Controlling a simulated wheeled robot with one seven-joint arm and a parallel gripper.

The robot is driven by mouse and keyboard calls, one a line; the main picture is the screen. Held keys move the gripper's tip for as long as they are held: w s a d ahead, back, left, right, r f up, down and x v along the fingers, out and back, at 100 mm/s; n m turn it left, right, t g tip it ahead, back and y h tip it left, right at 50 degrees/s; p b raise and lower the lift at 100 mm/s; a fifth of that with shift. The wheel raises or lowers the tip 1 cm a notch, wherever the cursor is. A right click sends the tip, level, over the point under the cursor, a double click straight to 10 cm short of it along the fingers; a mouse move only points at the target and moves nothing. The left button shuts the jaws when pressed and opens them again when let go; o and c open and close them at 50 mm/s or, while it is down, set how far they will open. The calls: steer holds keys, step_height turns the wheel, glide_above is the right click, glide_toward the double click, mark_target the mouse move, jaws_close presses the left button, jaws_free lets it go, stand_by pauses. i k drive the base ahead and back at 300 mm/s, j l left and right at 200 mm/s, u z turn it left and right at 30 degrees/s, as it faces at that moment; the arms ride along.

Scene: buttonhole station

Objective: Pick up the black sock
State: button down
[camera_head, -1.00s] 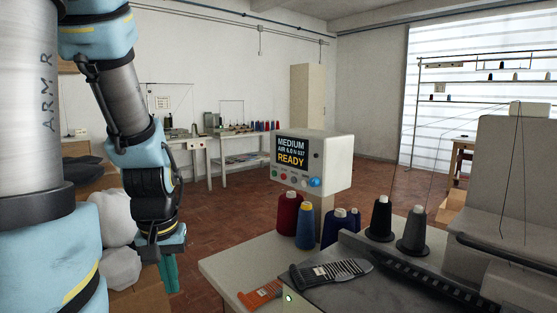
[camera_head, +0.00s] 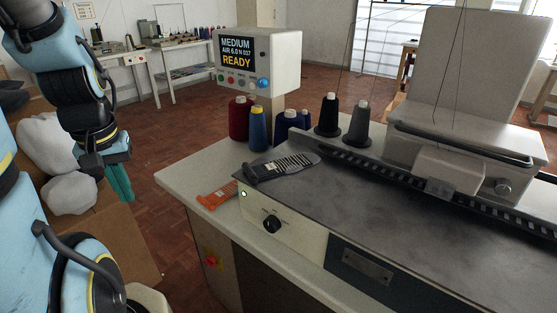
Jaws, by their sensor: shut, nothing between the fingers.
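The black sock (camera_head: 283,166), dark with pale stripes and a small light label near its left end, lies flat on the left end of the machine's dark top. Its left end is close to the top's edge. My gripper (camera_head: 121,186), with teal fingers pointing down, hangs at the left of the view, well left of the sock and beyond the table's left edge. It is shut and empty, and touches nothing that I can see.
An orange striped piece (camera_head: 216,196) lies on the pale table (camera_head: 182,176) beside the sock. Yarn cones (camera_head: 258,130) and a display box (camera_head: 258,60) reading READY stand behind. White bundles (camera_head: 46,146) lie on boxes at left.

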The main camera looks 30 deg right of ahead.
mark_target(294, 164)
steer(key=k+l+u, duration=0.2)
steer(key=u, duration=0.3)
steer(key=k+u, duration=0.45)
steer(key=i+l, duration=0.05)
steer(key=i, duration=0.05)
